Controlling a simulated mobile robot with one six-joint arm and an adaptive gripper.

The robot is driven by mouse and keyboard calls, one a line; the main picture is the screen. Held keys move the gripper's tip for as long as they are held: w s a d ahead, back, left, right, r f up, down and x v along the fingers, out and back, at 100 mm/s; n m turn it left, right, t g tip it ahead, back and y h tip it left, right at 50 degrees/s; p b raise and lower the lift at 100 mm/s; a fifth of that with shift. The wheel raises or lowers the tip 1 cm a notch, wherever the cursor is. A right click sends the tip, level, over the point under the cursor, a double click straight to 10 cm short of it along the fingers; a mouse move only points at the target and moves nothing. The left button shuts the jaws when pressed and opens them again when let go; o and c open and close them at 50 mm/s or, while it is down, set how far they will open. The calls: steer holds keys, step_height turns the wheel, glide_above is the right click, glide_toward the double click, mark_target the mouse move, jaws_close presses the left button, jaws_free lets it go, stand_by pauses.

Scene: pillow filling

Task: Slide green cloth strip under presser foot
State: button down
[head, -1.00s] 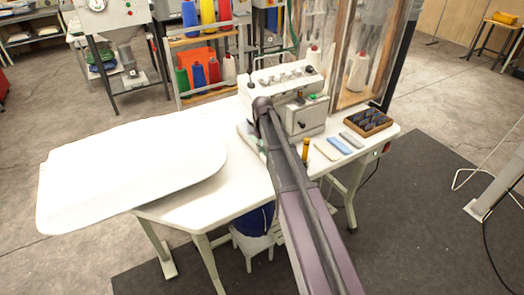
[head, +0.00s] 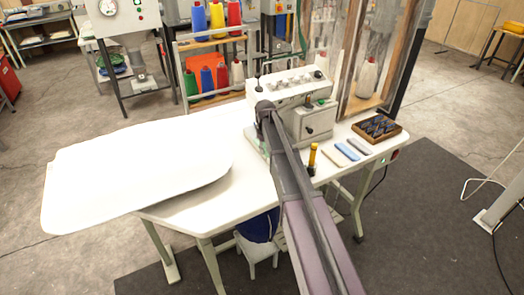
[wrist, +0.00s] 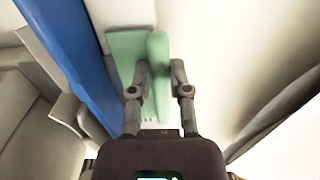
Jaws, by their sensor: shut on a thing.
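My gripper (wrist: 160,72) is shut on the green cloth strip (wrist: 158,48) in the wrist view. The strip is pale green, rounded at its top end, and stands out past the fingertips. Just left of it is a flat panel of similar pale green (wrist: 122,47); I cannot tell if they touch. In the head view the white sewing machine (head: 307,92) stands on the white table (head: 190,205). My arm reaches to its near left side and hides the gripper and strip there. I cannot make out the presser foot in either view.
A large white pillow (head: 130,170) covers the table's left part. Right of my arm are a yellow-topped bottle (head: 312,157), flat grey and blue pieces (head: 346,151) and a wooden tray (head: 377,128). A blue band (wrist: 72,45) runs along the wrist view's left.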

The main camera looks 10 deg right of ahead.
steer(key=c, duration=0.5)
jaws_free()
steer(key=shift+s, duration=0.1)
